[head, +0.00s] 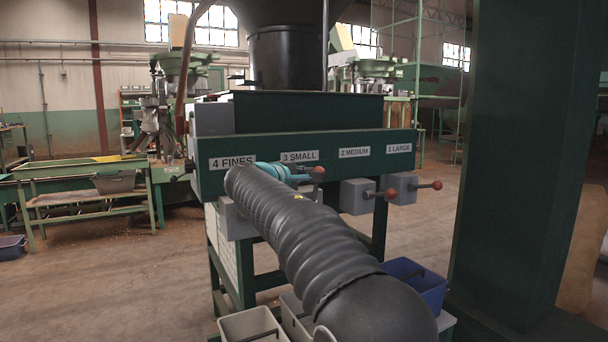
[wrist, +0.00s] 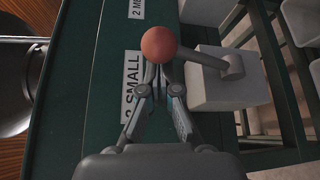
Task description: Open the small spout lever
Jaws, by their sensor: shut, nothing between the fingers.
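The small spout's lever is a red-brown ball (head: 318,172) on a short metal rod, below the "3 SMALL" label (head: 299,156) on the green hopper front. In the wrist view the lever ball (wrist: 159,44) is at upper middle, and its rod runs right to the grey spout box (wrist: 230,82). My gripper (wrist: 157,73) is shut and empty, its fingertips right at the ball's near side. I cannot tell whether they touch it. In the head view my gripper (head: 282,172) shows as a teal part left of the ball, and my arm hides much of the small spout box.
The medium lever ball (head: 390,194) and large lever ball (head: 437,185) stick out to the right, on their own grey boxes. Blue (head: 418,283) and grey bins (head: 252,326) stand below. A dark green column (head: 510,150) stands at right. The floor at left is open.

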